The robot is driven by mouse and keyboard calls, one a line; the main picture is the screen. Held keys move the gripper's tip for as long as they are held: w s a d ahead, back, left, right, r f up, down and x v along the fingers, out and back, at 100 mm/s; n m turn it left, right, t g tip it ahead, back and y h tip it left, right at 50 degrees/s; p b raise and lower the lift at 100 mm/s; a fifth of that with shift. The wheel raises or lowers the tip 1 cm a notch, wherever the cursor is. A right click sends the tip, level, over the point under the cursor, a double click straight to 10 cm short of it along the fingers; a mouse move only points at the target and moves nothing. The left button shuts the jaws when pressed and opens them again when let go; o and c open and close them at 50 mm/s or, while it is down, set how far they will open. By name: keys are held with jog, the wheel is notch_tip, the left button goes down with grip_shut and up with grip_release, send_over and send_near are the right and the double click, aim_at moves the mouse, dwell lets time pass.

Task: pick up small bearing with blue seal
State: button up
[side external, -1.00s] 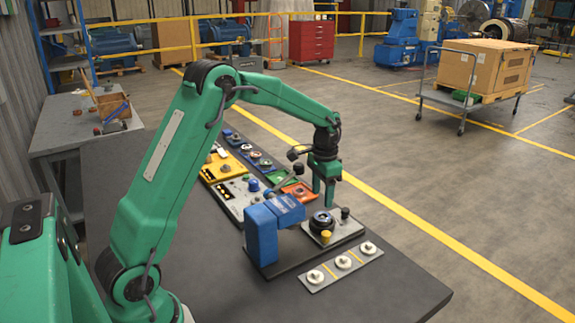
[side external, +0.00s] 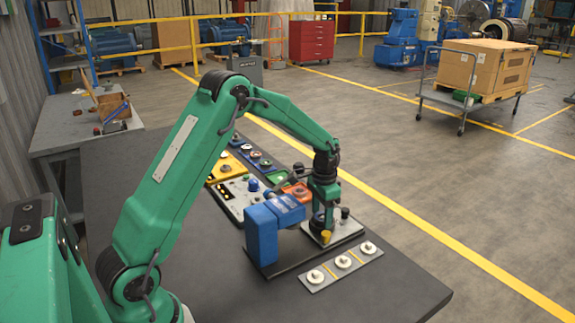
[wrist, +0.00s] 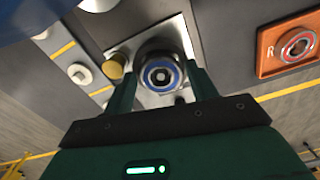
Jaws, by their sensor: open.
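The small bearing with the blue seal (wrist: 161,75) shows in the wrist view, on a dark round seat on a pale metal plate (wrist: 118,50). In the side view it is hidden behind the fingers. My gripper (side external: 325,215) is lowered over this plate beside the blue fixture (side external: 268,225). In the wrist view my gripper (wrist: 163,82) is open, with one green finger on each side of the bearing. I cannot tell whether the fingers touch it.
A yellow knob (side external: 326,237) and a black knob (side external: 345,212) stand close to the fingers. A grey strip (side external: 318,281) with white discs lies in front. An orange tray (wrist: 264,50) holds a red-ringed bearing (wrist: 297,46). More coloured trays lie behind.

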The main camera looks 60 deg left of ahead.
jog(key=shift+c, duration=0.3)
jog(key=c, duration=0.7)
jog(key=shift+c, duration=0.2)
jog(key=shift+r, duration=0.4)
notch_tip(320, 180, up, 3)
jog(key=shift+r, duration=0.1)
jog(key=s+d+r, duration=0.3)
jog(key=d+r, duration=0.4)
jog(key=d, duration=0.4)
jog(key=shift+s, duration=0.35)
